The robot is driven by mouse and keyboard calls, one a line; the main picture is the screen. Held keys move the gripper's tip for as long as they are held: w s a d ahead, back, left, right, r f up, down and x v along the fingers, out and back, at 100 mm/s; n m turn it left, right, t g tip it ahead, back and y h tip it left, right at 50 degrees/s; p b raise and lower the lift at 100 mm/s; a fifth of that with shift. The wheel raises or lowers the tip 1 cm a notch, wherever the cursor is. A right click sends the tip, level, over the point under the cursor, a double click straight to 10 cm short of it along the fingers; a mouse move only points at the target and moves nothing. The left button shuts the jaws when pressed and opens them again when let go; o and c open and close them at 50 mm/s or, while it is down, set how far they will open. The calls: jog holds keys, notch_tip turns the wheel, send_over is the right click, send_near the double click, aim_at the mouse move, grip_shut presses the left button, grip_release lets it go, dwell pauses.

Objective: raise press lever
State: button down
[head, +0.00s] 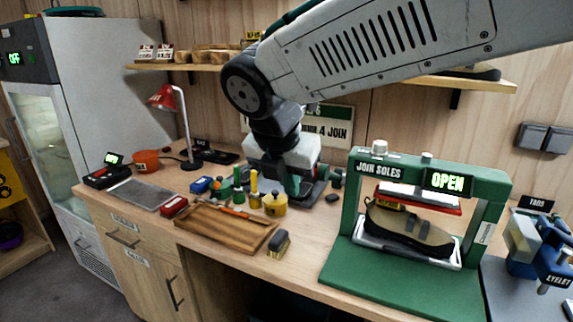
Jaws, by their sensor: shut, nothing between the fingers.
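The green press (345,215), labelled JOIN SOLES, stands on the right of the bench. Its display (447,182) reads OPEN. A red-edged plate (432,205) hangs under its top beam, above a dark shoe (408,230) with a tan sole that rests on a white tray (365,247). I cannot clearly pick out the press lever; light knobs (379,148) show on top. My gripper (291,188) points down over the back of the bench, left of the press and apart from it. Its fingers are shut and empty, partly hidden by its body.
A wooden tray (215,235), a brush (279,243), a yellow pot (275,205) and several small tools lie left of and below my gripper. A red lamp (165,97) stands at the back left. A blue eyelet machine (545,255) is right of the press. A shelf (500,86) runs above.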

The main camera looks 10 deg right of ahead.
aim_at(319, 174)
jog(key=w+d, duration=0.2)
jog(key=w, duration=0.1)
jog(key=shift+w+d, duration=0.2)
jog(key=shift+w, duration=0.1)
dwell(0.3)
